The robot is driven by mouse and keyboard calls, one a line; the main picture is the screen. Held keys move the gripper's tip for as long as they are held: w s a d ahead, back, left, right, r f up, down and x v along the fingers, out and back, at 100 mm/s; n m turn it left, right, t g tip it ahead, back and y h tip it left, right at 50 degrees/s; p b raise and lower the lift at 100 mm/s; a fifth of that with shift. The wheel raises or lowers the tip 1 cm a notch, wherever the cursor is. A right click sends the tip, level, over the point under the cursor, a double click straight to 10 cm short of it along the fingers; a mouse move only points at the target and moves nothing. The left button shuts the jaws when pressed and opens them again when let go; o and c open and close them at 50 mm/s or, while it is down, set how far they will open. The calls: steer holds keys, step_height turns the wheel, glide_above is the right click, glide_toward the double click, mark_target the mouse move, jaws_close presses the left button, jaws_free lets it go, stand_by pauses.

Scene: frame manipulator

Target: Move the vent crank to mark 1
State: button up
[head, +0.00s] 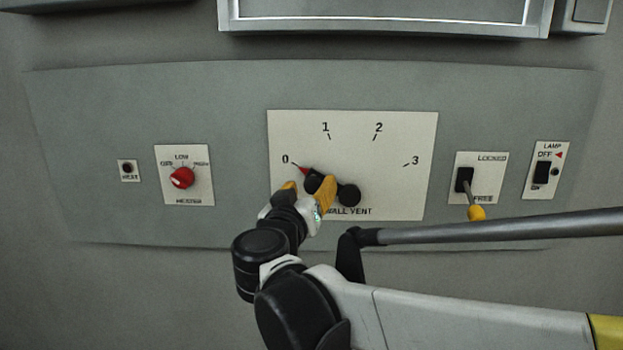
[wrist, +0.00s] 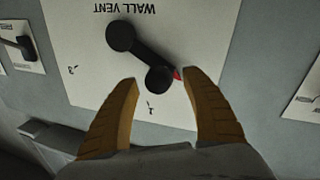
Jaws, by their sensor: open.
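The black vent crank (head: 348,195) is on the pale WALL VENT plate (head: 400,195), which carries marks 0 to 3. Its arm slants up and left from the hub, and its red pointer tip (head: 304,171) points at mark 0 (head: 285,160). Mark 1 (head: 325,128) is above and to the right of that tip. My gripper (head: 309,184) is open at the crank's knob end. In the wrist view, upside down, the crank's knob (wrist: 158,78) appears between my open yellow fingertips (wrist: 162,82). I cannot tell whether either finger touches it.
Right of the plate, a LOCKED/FREE lever (head: 476,212) has its yellow tip down by FREE. Further right is a lamp switch (head: 542,173). To the left are a red heater knob (head: 182,177) and a small round button (head: 127,169). A framed ledge (head: 390,25) runs above.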

steer(key=shift+x, duration=1.05)
steer(key=shift+c, duration=0.5)
jaws_close()
